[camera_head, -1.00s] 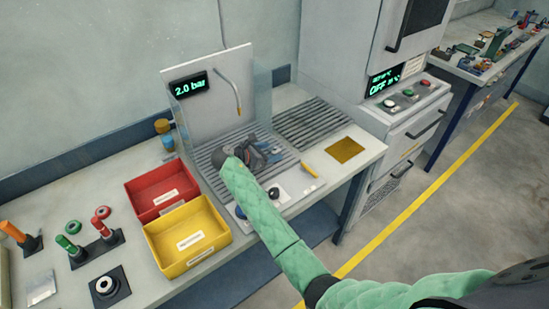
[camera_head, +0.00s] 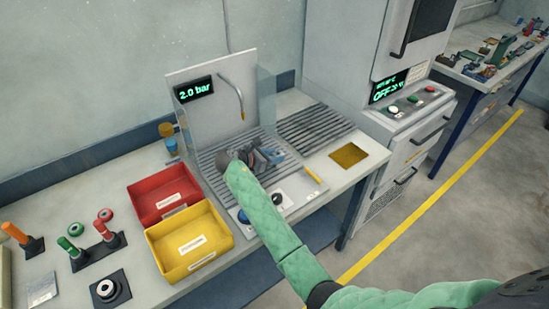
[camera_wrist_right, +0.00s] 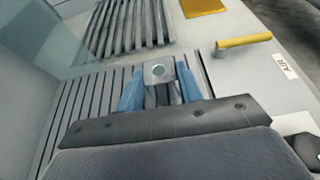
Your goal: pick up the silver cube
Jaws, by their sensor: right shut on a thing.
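The silver cube (camera_wrist_right: 158,72) shows in the right wrist view as a small silver block with a round hole in its face. It sits between the two blue fingers of my right gripper (camera_wrist_right: 160,88), which is shut on it. In the head view my right gripper (camera_head: 272,155) is over the slatted grate in front of the upright panel with the nozzle. The cube is too small and too covered to make out there. I cannot tell whether the cube touches the slats. My left gripper is not in view.
A slatted rack (camera_head: 312,124) and a yellow-brown pad (camera_head: 348,155) lie to the right. A yellow handle (camera_wrist_right: 244,40) is right of the gripper. Red (camera_head: 160,192) and yellow (camera_head: 188,240) bins stand left. The nozzle (camera_head: 236,95) hangs behind, beside a clear side panel.

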